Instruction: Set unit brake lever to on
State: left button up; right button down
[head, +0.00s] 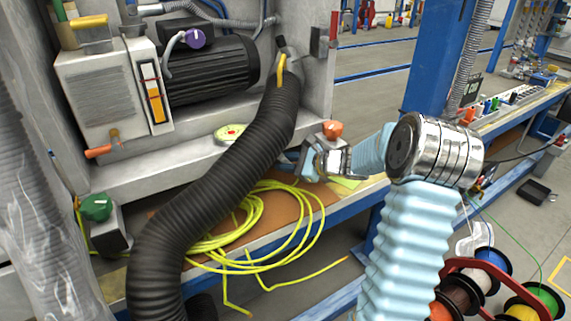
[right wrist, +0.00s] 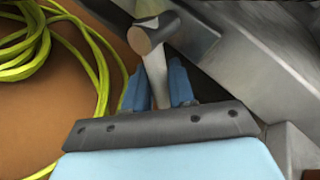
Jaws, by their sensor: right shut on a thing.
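A lever with an orange knob (head: 332,130) stands at the lower right corner of the grey unit (head: 190,167). In the right wrist view the lever (right wrist: 152,38) shows a rounded brownish head on a pale shaft. My right gripper (head: 325,160) is at this lever, just below the knob. In the right wrist view its two blue fingers (right wrist: 162,85) are shut on the shaft, one on each side, and the head sticks out beyond the fingertips. The lever's base is hidden. No on or off marking is readable. My left gripper is not in view.
A thick black corrugated hose (head: 215,185) runs down the middle, left of my right gripper. A coiled yellow cable (head: 235,225) lies on the bench below. A blue post (head: 437,60) stands behind my right arm. Cable spools (head: 490,270) are at the lower right.

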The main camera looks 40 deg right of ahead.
jog(key=c, duration=1.1)
grip_release()
